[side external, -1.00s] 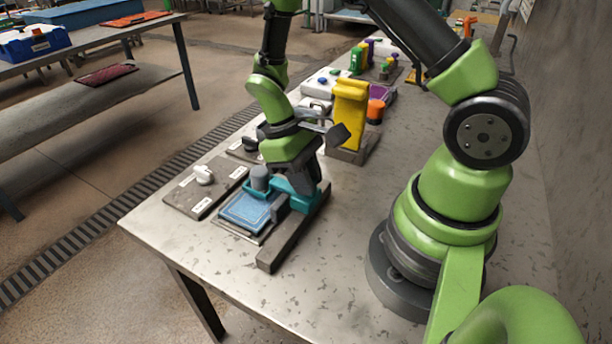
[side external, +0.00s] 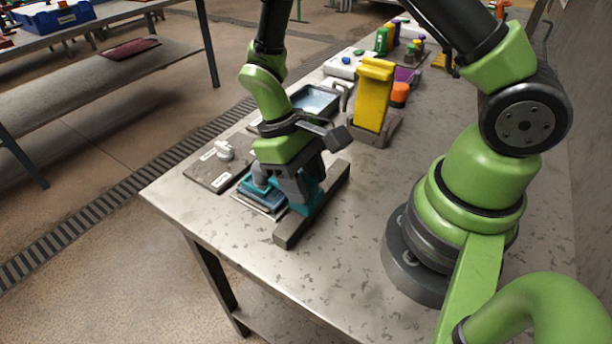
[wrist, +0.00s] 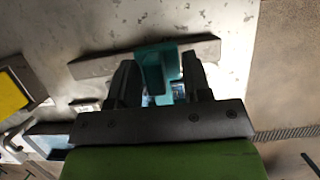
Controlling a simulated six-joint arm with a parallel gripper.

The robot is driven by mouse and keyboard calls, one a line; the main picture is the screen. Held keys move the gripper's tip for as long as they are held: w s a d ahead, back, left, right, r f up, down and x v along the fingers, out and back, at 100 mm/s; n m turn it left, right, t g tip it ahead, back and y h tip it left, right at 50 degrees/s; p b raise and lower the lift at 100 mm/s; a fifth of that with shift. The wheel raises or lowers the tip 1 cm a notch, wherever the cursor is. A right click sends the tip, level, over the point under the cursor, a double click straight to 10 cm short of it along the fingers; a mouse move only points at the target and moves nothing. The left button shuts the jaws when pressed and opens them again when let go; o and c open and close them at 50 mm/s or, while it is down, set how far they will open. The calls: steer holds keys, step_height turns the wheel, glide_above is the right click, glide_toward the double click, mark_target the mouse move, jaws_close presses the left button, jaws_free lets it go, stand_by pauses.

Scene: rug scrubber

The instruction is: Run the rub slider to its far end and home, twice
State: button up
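The teal rub slider (side external: 313,195) sits on a dark grey rail (side external: 289,232) that runs along the table. Its teal head (side external: 258,190) reaches left over the pale-framed blue rug pad and hides most of it. The slider is partway along the rail, nearer its front end, with bare rail both ahead and behind. My gripper (side external: 300,192) points down over the slider. In the wrist view my two dark fingers (wrist: 160,85) stand on either side of the teal upright (wrist: 152,62), and appear closed on it. The fingertip contact is partly hidden.
A tall yellow unit (side external: 374,95) stands behind the rail. A blue-lined tray (side external: 315,99) and a dark panel with a white knob (side external: 222,150) lie to the left. The table's front is clear.

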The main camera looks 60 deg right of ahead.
steer(key=v, duration=1)
steer(key=shift+d, duration=0.1)
steer(key=x, duration=1)
steer(key=shift+d, duration=0.15)
jaws_close()
